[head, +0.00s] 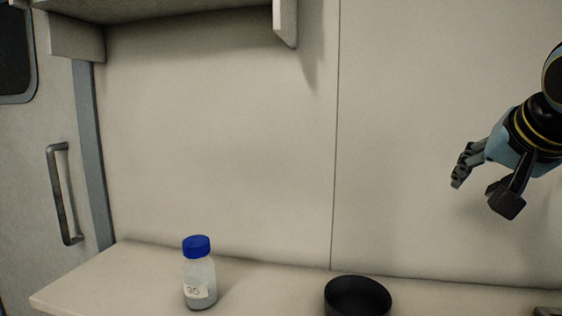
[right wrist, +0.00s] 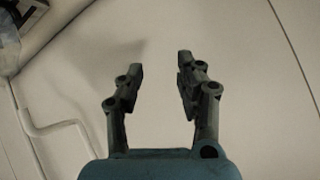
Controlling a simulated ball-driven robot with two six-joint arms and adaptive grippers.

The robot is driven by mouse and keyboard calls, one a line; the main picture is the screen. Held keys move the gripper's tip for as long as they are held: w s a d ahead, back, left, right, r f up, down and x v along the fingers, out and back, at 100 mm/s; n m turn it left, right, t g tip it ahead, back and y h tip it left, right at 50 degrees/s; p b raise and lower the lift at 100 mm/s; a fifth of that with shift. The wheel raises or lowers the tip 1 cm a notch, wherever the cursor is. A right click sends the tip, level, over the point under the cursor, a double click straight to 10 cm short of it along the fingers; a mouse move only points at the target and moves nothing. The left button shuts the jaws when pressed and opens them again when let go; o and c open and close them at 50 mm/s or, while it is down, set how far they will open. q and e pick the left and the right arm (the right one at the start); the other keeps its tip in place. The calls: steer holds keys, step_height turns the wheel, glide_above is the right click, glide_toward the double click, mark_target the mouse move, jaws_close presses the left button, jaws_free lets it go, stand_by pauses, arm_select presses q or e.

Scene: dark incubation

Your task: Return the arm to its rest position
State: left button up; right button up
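My right gripper (head: 482,187) is raised at the right of the head view, well above the bench and in front of the pale wall. Its fingers also show in the right wrist view (right wrist: 161,80), apart with nothing between them. In the head view, the tip of one finger looks dark and blocky. My left gripper is not in either view.
A clear bottle with a blue cap (head: 198,275) and a label stands on the pale bench (head: 110,277). A black round bowl (head: 357,296) sits to its right. A shelf (head: 165,10) hangs at upper left. A door with a handle (head: 60,195) is at far left.

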steer(key=s+a+f+n+g+y, duration=0.1)
steer(key=s+f+n+g, duration=0.3)
steer(key=s+f, duration=0.95)
steer(key=s+a+f+n+g, duration=0.25)
steer(key=s+f+n, duration=0.25)
steer(key=s+f, duration=0.9)
steer(key=s+d+f+b, duration=0.1)
steer(key=f+b, duration=0.1)
steer(key=f, duration=0.8)
steer(key=s+d+f+g+b, duration=0.1)
steer(key=f+b, duration=0.1)
steer(key=f, duration=0.8)
steer(key=s+d+f+b, duration=0.1)
steer(key=f+b, duration=0.2)
steer(key=f, duration=0.7)
steer(key=s+f+g+b, duration=0.1)
steer(key=s+f+b, duration=0.1)
steer(key=s+f, duration=0.7)
steer(key=s+d+f+b, duration=0.1)
steer(key=s+f+b, duration=0.2)
steer(key=s+f, duration=0.6)
step_height(320, 180, down, 5)
steer(key=shift+s+f+m+g, duration=0.15)
steer(key=shift+f+m+g, duration=0.05)
steer(key=shift+m+g, duration=0.15)
steer(key=shift+d, duration=0.1)
